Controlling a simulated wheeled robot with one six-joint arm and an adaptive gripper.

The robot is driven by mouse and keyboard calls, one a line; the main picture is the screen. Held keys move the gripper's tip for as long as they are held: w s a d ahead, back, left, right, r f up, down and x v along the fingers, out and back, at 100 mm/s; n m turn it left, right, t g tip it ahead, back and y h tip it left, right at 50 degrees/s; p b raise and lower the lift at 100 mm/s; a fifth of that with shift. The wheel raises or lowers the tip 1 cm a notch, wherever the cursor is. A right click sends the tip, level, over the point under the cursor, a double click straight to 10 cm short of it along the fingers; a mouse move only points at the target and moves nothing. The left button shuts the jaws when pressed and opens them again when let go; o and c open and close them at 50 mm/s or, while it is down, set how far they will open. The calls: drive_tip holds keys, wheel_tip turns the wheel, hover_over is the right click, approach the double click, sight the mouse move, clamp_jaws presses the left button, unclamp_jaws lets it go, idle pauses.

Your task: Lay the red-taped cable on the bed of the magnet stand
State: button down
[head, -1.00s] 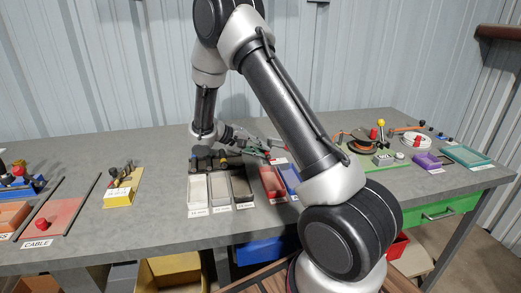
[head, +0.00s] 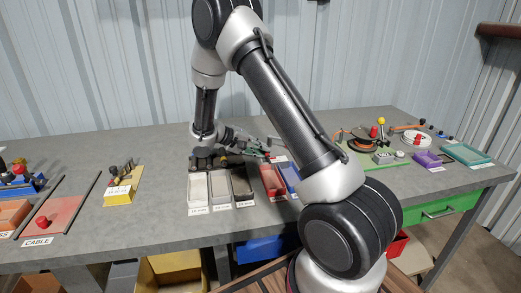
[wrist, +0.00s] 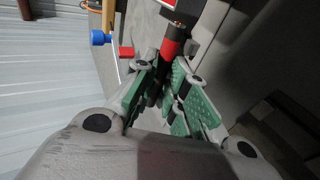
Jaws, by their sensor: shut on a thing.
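My gripper (wrist: 170,90), with green-padded fingers, is shut on the red-taped cable. In the wrist view a red band (wrist: 171,49) shows on the dark cable, with black parts above it and between the fingers. In the head view my gripper (head: 262,151) is above the middle of the bench, behind the small bins, and the cable there is too small to make out. A yellow stand (head: 117,196) with dark knobs and a white label is at the left of the bench. I cannot tell for sure which thing is the magnet stand.
Three pale-to-dark bins (head: 197,193) stand below my wrist, with a red bin (head: 270,183) to their right. A red cable tray (head: 62,214) lies at the left. Bare bench lies between the yellow stand and the bins.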

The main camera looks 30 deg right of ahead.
drive_tip(key=c, duration=1.4)
unclamp_jaws()
drive_tip(key=shift+o, duration=0.2)
wheel_tip(320, 180, up, 7)
drive_tip(key=shift+r, duration=0.1)
